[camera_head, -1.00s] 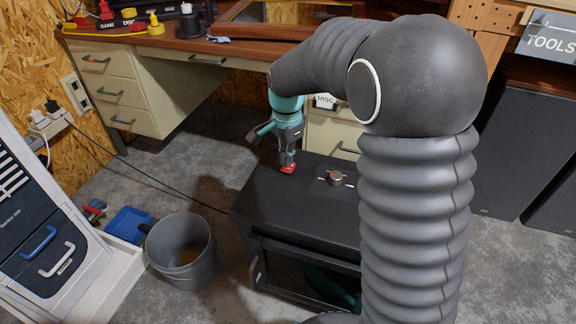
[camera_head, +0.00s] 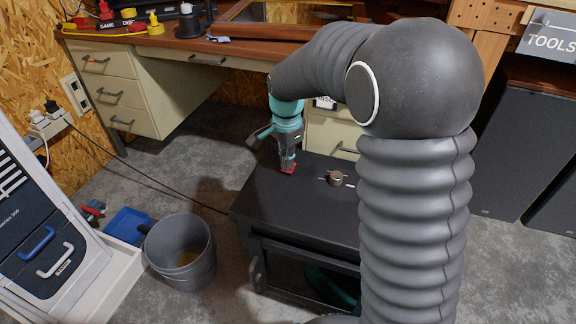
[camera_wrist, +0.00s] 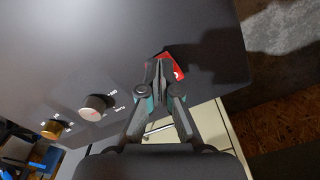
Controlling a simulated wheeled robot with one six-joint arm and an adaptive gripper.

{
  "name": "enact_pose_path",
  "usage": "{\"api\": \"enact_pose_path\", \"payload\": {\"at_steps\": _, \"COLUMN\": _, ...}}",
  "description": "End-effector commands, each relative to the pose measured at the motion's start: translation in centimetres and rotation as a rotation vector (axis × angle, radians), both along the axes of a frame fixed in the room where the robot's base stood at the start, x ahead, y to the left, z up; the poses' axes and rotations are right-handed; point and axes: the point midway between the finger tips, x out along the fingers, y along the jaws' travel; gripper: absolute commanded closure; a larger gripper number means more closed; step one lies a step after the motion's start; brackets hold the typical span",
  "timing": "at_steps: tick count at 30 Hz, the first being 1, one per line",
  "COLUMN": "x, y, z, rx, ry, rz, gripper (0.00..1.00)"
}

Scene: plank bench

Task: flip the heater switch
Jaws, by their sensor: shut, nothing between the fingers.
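The heater is a dark box (camera_head: 285,205) standing on the floor. Its red switch (camera_head: 290,170) sits near the far left of the top face, and in the wrist view the red switch (camera_wrist: 177,73) shows just beside the fingertips. My gripper (camera_head: 287,165) is shut and empty, pointing down onto the switch; in the wrist view my gripper (camera_wrist: 159,68) covers part of it. The tips look to be at or touching the switch, but the contact itself is hidden. Which way the switch is tipped I cannot tell.
A round knob (camera_head: 336,178) stands on the top face right of the switch. A second, brass-coloured knob (camera_wrist: 52,129) shows in the wrist view. A grey bucket (camera_head: 182,250) stands on the floor to the left. A wooden desk (camera_head: 190,45) is behind.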

Motion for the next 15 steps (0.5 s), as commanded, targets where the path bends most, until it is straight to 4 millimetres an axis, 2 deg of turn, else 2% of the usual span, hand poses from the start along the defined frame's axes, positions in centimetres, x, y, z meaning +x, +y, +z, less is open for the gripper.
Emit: {"api": "enact_pose_path", "payload": {"at_steps": 15, "x": 0.01, "y": 0.0, "z": -0.65, "rx": 0.0, "ry": 0.0, "rz": 0.0, "gripper": 1.0}}
